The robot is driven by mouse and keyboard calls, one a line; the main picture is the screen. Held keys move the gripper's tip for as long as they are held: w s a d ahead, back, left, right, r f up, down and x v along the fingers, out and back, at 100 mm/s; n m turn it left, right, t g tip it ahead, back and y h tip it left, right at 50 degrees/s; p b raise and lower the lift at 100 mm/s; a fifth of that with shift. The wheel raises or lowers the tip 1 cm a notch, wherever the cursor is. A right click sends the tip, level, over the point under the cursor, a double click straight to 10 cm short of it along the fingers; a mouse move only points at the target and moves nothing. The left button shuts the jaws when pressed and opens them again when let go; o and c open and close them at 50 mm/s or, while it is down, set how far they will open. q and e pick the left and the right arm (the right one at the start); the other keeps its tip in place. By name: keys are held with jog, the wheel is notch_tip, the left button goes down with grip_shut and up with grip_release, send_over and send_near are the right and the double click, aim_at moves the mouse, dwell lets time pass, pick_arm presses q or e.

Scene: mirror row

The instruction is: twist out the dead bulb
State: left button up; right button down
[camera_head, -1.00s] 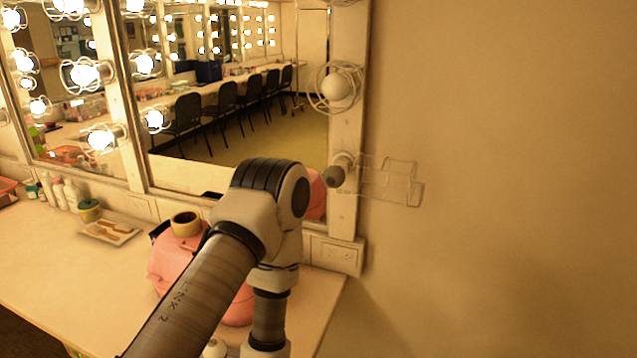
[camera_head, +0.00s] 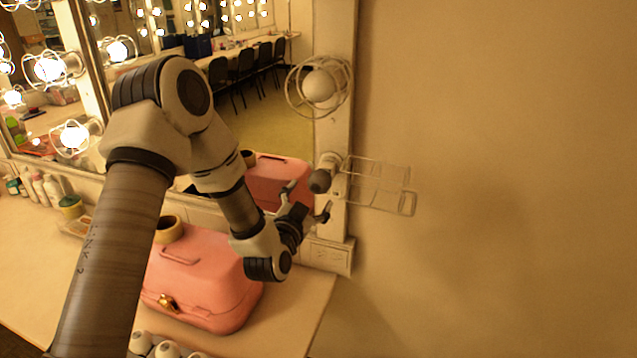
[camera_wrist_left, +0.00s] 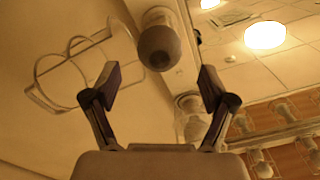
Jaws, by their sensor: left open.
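The dead bulb (camera_head: 320,181) is dark grey and sits in the lower socket on the mirror's right frame post. Its wire cage (camera_head: 385,183) hangs open to the right. My left gripper (camera_head: 306,200) is open and empty, just below and left of the bulb, fingers pointing toward it. In the left wrist view the bulb (camera_wrist_left: 159,47) shows just beyond and between the open fingertips (camera_wrist_left: 160,82), apart from both. The open cage (camera_wrist_left: 72,72) is to the left there. My right gripper is not in view.
An unlit whitish bulb (camera_head: 319,86) in a closed cage is above on the same post. Several loose bulbs (camera_head: 165,348) are at the front. The right wall is bare.

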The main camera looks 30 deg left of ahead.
aim_at(315, 188)
pick_arm(q)
jog(key=x, duration=0.7)
jog(key=shift+w+b, duration=0.15)
jog(key=shift+b, duration=0.2)
jog(key=c, duration=0.9)
jog(key=shift+r, duration=0.1)
